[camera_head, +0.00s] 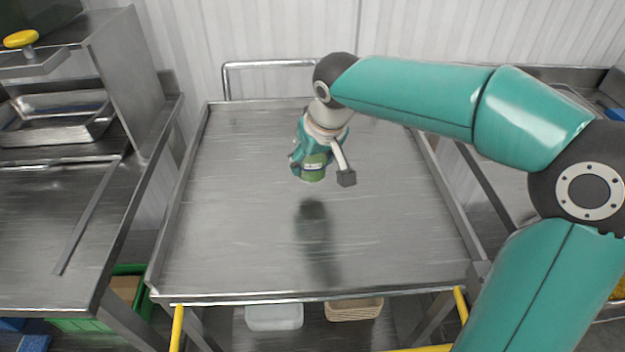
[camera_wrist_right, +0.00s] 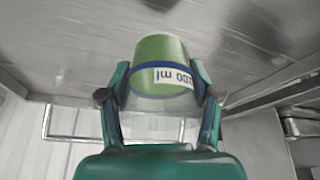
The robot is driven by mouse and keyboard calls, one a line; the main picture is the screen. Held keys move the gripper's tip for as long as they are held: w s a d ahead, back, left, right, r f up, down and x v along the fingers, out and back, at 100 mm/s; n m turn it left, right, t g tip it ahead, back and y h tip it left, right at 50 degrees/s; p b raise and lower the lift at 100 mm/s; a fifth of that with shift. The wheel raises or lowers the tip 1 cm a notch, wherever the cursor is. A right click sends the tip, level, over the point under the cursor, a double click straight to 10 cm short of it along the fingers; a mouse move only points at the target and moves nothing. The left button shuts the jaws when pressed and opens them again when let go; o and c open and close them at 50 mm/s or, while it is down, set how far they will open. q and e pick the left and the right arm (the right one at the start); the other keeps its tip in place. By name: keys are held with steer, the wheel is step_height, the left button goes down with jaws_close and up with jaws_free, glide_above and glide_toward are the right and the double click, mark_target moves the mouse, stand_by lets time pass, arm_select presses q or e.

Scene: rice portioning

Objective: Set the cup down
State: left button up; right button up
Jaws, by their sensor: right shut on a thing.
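The cup (camera_head: 313,173) is green with a blue band and a white label. My right gripper (camera_head: 318,163) is shut on it and holds it over the steel cart top (camera_head: 240,215). A dark shadow or reflection lies on the metal below the cup, and the cup looks clear of the surface. In the right wrist view the cup (camera_wrist_right: 160,75) sits between the two fingers of the gripper (camera_wrist_right: 155,90), with the label's "ml" text upside down. My left gripper is not in view.
The cart top is otherwise bare, with a raised rim. Another steel bench is at the right. A white bin (camera_head: 274,317) and a tan basket (camera_head: 354,309) sit below the cart top.

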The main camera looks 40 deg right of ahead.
mark_target(313, 178)
steer(key=shift+f+b, duration=0.35)
steer(key=shift+f, duration=2)
steer(key=shift+f, duration=0.15)
steer(key=o, duration=1.4)
steer(key=shift+c, duration=0.2)
